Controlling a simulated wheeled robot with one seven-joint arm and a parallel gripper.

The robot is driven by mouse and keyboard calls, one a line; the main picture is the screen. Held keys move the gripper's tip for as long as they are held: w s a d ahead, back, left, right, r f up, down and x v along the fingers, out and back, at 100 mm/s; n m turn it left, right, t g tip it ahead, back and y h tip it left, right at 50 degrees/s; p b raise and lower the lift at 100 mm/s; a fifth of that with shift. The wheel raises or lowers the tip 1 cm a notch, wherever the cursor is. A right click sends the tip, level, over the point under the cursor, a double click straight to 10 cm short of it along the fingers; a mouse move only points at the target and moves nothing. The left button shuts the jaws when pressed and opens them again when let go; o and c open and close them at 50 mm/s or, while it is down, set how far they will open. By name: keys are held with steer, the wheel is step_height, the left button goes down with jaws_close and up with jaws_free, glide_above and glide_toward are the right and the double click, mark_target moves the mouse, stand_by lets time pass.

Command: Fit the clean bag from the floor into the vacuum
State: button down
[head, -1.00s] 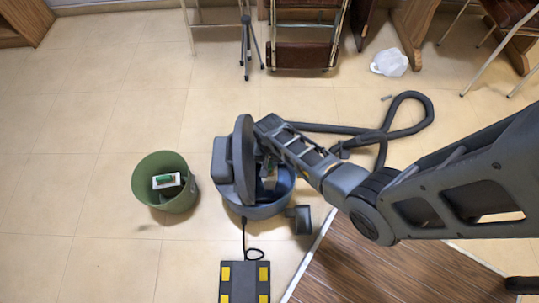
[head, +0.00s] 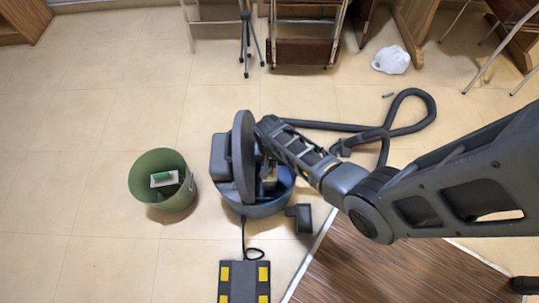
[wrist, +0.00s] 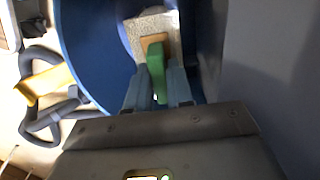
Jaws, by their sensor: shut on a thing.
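The vacuum (head: 262,207) is a blue-grey round canister on the floor with its lid (head: 243,158) standing open. My gripper (wrist: 158,85) reaches down into it, mostly hidden by the lid and my arm in the head view. In the wrist view it is shut on the green tab of a bag (wrist: 150,22). This bag is pale grey with a tan collar and lies within the blue canister wall (wrist: 82,50). I cannot tell whether it is seated. Another pale object with a green tab (head: 163,179) lies in a green bin (head: 150,198).
The hose (head: 425,108) loops on the floor right of the vacuum. A dark pedal with yellow pads (head: 244,282) lies in front, and a small dark block (head: 303,218) sits beside the canister. A white crumpled thing (head: 391,60) lies behind. Floor around the bin is clear.

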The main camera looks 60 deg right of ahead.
steer(key=shift+f+b, duration=1.05)
steer(key=shift+f, duration=0.25)
steer(key=c, duration=0.5)
jaws_free()
steer(key=shift+r, duration=0.15)
step_height(320, 180, up, 7)
steer(key=p, duration=0.7)
stand_by(0.5)
